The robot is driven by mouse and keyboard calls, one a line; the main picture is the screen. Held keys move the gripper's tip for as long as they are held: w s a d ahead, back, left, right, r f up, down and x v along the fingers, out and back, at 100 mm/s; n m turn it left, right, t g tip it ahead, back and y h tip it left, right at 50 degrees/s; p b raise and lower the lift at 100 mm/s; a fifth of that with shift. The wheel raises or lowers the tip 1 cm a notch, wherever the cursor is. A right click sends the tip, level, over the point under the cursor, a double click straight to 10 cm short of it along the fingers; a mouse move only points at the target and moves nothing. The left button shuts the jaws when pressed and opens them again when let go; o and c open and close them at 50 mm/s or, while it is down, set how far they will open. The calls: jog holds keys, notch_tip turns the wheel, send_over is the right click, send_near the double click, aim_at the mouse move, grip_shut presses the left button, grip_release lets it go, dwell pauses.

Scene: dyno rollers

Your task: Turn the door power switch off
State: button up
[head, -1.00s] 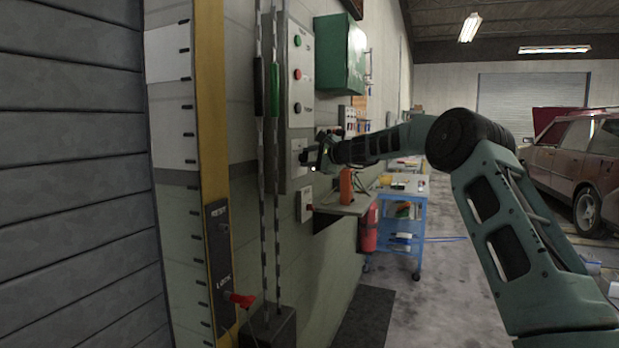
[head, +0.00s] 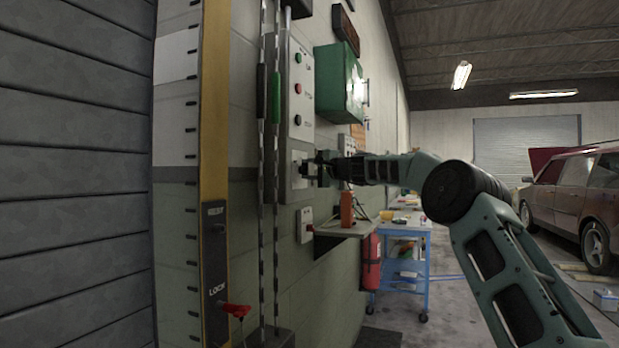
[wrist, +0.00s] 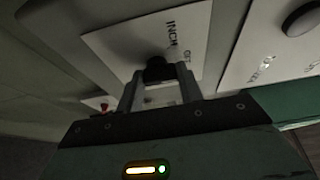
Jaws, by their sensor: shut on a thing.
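A black knob (wrist: 158,70) stands out from a white plate (wrist: 110,42) in the wrist view. The plate's printing reads "INCH", with another short word beside it that is hard to read. My gripper (wrist: 160,78) is shut on the knob, one finger on each side. In the head view my gripper (head: 308,168) reaches the white plate (head: 297,156) low on the wall panel and hides the knob. A small white box with a red switch (head: 306,224) is on the wall below it. I cannot tell from the labels which one is the door power switch.
The grey panel (head: 300,60) above holds green, red and black buttons. Chains with a green grip (head: 276,93) hang just left of it. A small shelf (head: 345,229) with an orange bottle (head: 347,208) sits right, under my arm. A green cabinet (head: 335,85) is above.

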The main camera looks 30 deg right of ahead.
jog(key=shift+f, duration=0.15)
jog(key=o, duration=1)
jog(key=b+v, duration=0.7)
jog(key=v, duration=1)
jog(key=shift+s+d+b, duration=0.2)
jog(key=shift+b, duration=0.2)
